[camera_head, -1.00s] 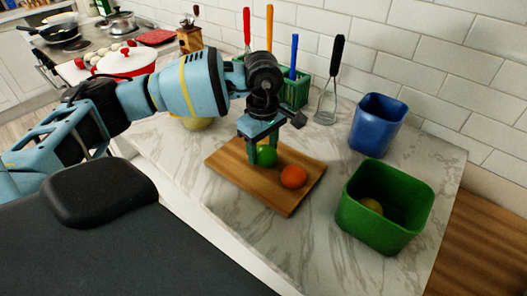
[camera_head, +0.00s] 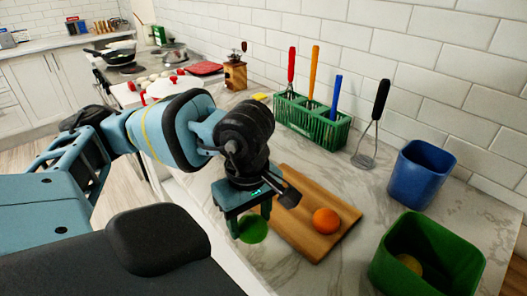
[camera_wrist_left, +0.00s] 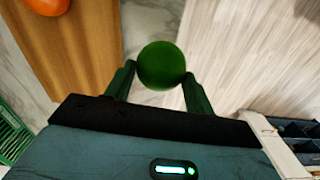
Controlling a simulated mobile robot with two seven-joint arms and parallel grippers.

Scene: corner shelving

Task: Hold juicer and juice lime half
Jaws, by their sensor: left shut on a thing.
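My left gripper (camera_head: 251,222) is shut on a round green lime (camera_head: 253,231) and holds it beside the left edge of the wooden cutting board (camera_head: 290,240). In the left wrist view the lime (camera_wrist_left: 162,65) sits between the two fingertips of my left gripper (camera_wrist_left: 160,78). The lime looks whole and uncut from here. I cannot make out a juicer in either view. My right gripper is not in view.
An orange (camera_head: 326,220) lies on the board. A green bin (camera_head: 400,278) with a yellowish fruit (camera_head: 410,264) and a blue bin (camera_head: 421,172) stand at right.

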